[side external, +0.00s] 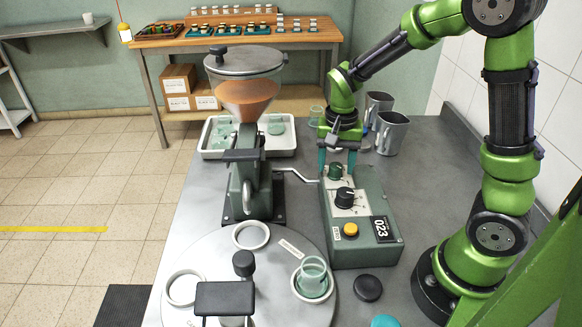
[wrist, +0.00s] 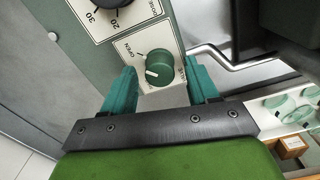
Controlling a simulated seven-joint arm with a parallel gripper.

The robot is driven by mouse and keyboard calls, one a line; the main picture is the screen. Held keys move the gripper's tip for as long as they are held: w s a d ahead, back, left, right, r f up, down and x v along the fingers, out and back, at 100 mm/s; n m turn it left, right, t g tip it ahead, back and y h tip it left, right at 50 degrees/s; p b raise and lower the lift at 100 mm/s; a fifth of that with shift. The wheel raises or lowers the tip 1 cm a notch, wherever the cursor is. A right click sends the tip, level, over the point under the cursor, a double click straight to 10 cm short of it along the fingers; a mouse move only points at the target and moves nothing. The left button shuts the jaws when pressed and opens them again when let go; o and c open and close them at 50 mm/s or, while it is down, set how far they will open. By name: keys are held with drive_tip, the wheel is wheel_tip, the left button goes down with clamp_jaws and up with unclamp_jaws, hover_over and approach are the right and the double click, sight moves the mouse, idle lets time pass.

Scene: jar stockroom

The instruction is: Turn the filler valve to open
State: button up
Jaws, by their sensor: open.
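The filler valve is a small green knob (side external: 335,171) on the far end of the grey-green control box (side external: 366,232). In the wrist view the knob (wrist: 160,66) has a white pointer mark on its face and sits on a white plate with OPEN printed to its left. The pointer's exact setting is hard to read. My gripper (side external: 337,160) is above the far end of the box, fingers pointing down. In the wrist view my gripper's teal fingers (wrist: 159,78) are apart, one on each side of the knob, with visible gaps. It holds nothing.
A black dose dial (side external: 344,196) sits just nearer on the box, with a yellow button (side external: 350,230) and a display reading 023. The hopper filler (side external: 247,100) stands to the left, joined by a bent metal pipe (side external: 298,174). A glass jar (side external: 313,275) stands on the turntable (side external: 262,300).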

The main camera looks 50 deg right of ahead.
sight(335, 164)
wheel_tip(335, 164, up, 16)
drive_tip(key=shift+r, duration=0.15)
idle(0.4)
drive_tip(key=s+a+n+t+y, duration=0.2)
drive_tip(key=s+a+n+t, duration=0.5)
drive_tip(key=s, duration=0.3)
drive_tip(key=shift+s+a+f, duration=0.3)
drive_tip(key=shift+a+f, duration=0.05)
drive_tip(key=shift+a, duration=0.45)
